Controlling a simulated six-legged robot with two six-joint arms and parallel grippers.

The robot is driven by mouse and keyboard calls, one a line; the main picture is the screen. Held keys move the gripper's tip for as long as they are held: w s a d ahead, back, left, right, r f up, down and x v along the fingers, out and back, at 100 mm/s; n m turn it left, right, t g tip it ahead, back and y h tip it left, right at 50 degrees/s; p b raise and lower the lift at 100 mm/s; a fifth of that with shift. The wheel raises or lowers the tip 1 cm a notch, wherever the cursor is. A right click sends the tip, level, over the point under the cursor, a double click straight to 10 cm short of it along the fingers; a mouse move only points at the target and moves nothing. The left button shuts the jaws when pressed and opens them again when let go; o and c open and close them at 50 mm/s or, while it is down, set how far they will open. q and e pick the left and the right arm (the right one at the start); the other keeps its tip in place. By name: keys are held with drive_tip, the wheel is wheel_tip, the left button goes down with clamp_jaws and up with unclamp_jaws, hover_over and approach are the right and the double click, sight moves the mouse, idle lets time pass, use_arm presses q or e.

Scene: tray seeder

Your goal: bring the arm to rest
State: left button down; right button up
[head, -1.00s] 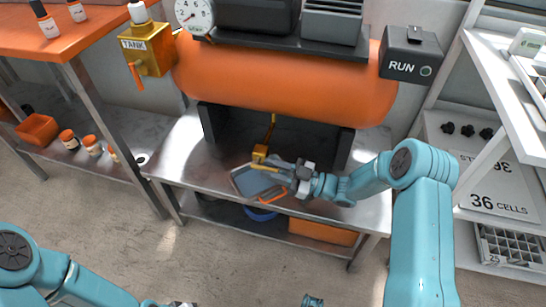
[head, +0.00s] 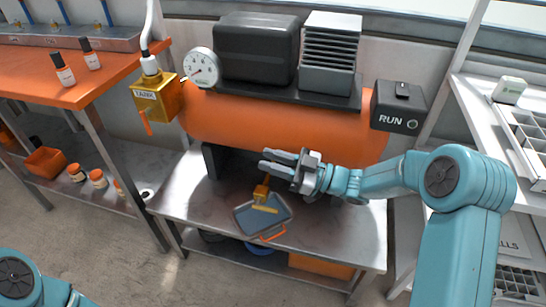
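My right gripper (head: 272,163) is in front of the orange compressor tank (head: 235,122), above the metal bench, with its fingers pointing left. The two fingers stand apart with a gap between them, and nothing shows in it. The gripper is apart from the valve and the tray. Of my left arm (head: 30,280), only a part shows at the lower left corner; its gripper is out of view.
A gauge (head: 202,67) and a yellow tank valve block (head: 157,98) sit at the tank's left. A RUN switch box (head: 398,107) is at its right. An orange-topped table (head: 60,90) stands left, white shelves (head: 490,100) right. The bench front (head: 340,235) is clear.

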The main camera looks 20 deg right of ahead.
idle(0.4)
drive_tip(key=s+a+f+m+h, duration=0.2)
drive_tip(key=a+f+m+h, duration=0.15)
drive_tip(key=f, duration=0.35)
drive_tip(key=s+a+f+m+h, duration=0.1)
drive_tip(key=a+f+m+h, duration=0.1)
drive_tip(key=f+m, duration=0.35)
drive_tip(key=s+a+f+m+h, duration=0.2)
drive_tip(key=f+h, duration=0.1)
drive_tip(key=f, duration=0.6)
drive_tip(key=s+d+f+m+g+h, duration=0.25)
drive_tip(key=s+f+g, duration=0.3)
drive_tip(key=s, duration=0.55)
drive_tip(key=s+d+f+m+g+h, duration=0.1)
drive_tip(key=s+f+m+g+h, duration=0.15)
drive_tip(key=s+f+g, duration=0.6)
wheel_tip(320, 180, up, 26)
drive_tip(key=s+t+p, duration=0.2)
drive_tip(key=t+p, duration=0.1)
drive_tip(key=p, duration=2.1)
drive_tip(key=shift+s+a+t, duration=0.2)
drive_tip(key=shift+a+t, duration=0.05)
drive_tip(key=shift+t, duration=0.05)
